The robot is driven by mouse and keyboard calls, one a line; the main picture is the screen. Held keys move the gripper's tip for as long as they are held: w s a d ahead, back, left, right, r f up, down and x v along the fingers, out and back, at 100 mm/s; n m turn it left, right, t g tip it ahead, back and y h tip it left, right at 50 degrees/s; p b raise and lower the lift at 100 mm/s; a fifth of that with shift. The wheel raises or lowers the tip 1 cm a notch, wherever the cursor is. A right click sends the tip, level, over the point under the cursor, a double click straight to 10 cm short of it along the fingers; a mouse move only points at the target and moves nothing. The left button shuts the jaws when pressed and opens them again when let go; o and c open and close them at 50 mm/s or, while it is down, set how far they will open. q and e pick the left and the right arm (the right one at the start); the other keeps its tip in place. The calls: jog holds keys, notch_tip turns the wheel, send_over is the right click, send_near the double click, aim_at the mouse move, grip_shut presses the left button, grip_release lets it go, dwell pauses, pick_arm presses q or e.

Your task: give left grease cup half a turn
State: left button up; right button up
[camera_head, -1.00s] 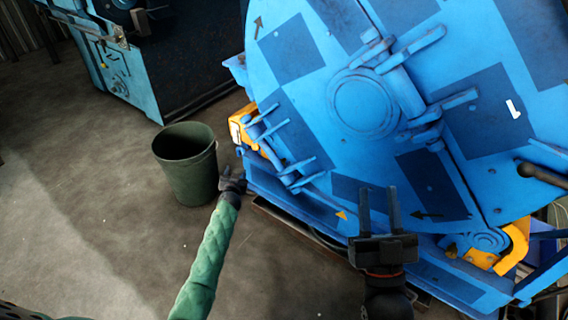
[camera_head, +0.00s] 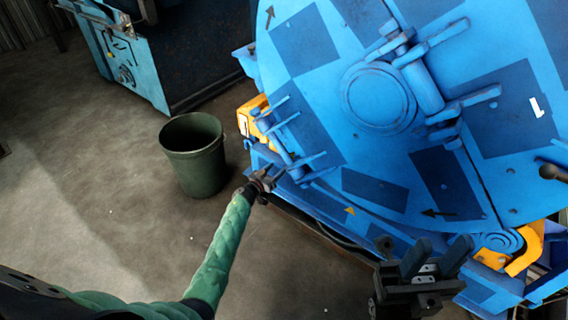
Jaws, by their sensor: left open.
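I cannot make out the left grease cup for certain; it is too small or hidden. The blue drum machine (camera_head: 372,140) fills the right half of the head view, with a yellow block (camera_head: 252,116) at its left edge and another yellow part (camera_head: 527,246) at its lower right. My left gripper (camera_head: 267,177) is open at the machine's lower left edge, just below the blue latch rods; I cannot tell whether it touches anything. My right gripper (camera_head: 436,256) is open and empty in front of the machine's lower right, its two fingers spread and tilted.
A dark green bin (camera_head: 194,158) stands on the floor left of my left gripper. A second blue machine (camera_head: 138,75) stands behind at the upper left. The grey floor (camera_head: 70,190) at left is clear. A dark knob (camera_head: 550,172) juts in at the right edge.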

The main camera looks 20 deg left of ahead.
aim_at(286, 159)
pick_arm(q)
jog(key=shift+b+x, duration=0.9)
jog(key=shift+x, duration=2.15)
jog(key=c, duration=1)
